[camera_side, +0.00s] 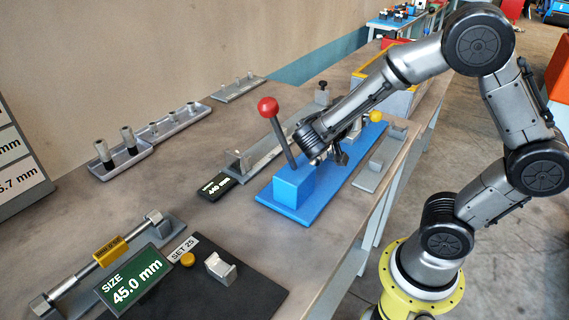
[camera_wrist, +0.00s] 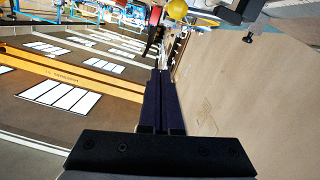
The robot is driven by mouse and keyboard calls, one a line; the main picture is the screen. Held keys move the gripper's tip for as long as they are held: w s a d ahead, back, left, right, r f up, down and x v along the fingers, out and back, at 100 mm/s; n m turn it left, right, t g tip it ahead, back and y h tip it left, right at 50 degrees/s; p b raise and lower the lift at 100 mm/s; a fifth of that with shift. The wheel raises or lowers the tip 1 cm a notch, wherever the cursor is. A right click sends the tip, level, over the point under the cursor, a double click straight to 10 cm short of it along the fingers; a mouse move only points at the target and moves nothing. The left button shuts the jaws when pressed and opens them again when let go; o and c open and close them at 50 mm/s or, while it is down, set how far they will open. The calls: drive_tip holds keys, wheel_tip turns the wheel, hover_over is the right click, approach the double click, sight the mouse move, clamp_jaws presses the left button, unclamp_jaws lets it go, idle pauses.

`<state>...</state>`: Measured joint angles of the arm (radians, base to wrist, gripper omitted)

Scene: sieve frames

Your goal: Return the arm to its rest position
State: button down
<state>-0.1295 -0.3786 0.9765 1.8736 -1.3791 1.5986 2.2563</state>
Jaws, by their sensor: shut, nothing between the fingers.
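My arm reaches from the right over the workbench (camera_side: 130,212) in the side view. My gripper (camera_side: 342,158) is low over the blue fixture (camera_side: 292,184), behind its red-knobbed lever (camera_side: 268,107); its fingertips are partly hidden there, and I cannot tell whether they touch the fixture. In the wrist view my gripper (camera_wrist: 161,72) shows two dark fingers closed together with nothing between them. A red knob (camera_wrist: 155,14) and a yellow ball (camera_wrist: 177,9) show beyond the fingertips at the top.
A yellow ball (camera_side: 376,116) stands close to my gripper. Trays with metal pins (camera_side: 122,158), a green size display (camera_side: 135,281), a dark display (camera_side: 217,189) and a grey rail (camera_side: 381,160) lie around the fixture.

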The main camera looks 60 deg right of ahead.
drive_tip(key=s+a+n+y, duration=0.1)
drive_tip(key=s+a+y, duration=0.3)
drive_tip(key=s+y, duration=0.5)
drive_tip(key=a+n+t+y, duration=0.6)
drive_tip(key=a+n+y, duration=0.1)
drive_tip(key=a+n, duration=0.7)
drive_tip(key=shift+a+f+n+y, duration=0.25)
drive_tip(key=shift+a+n+y, duration=0.05)
drive_tip(key=shift+n+y, duration=0.1)
drive_tip(key=shift+w, duration=0.1)
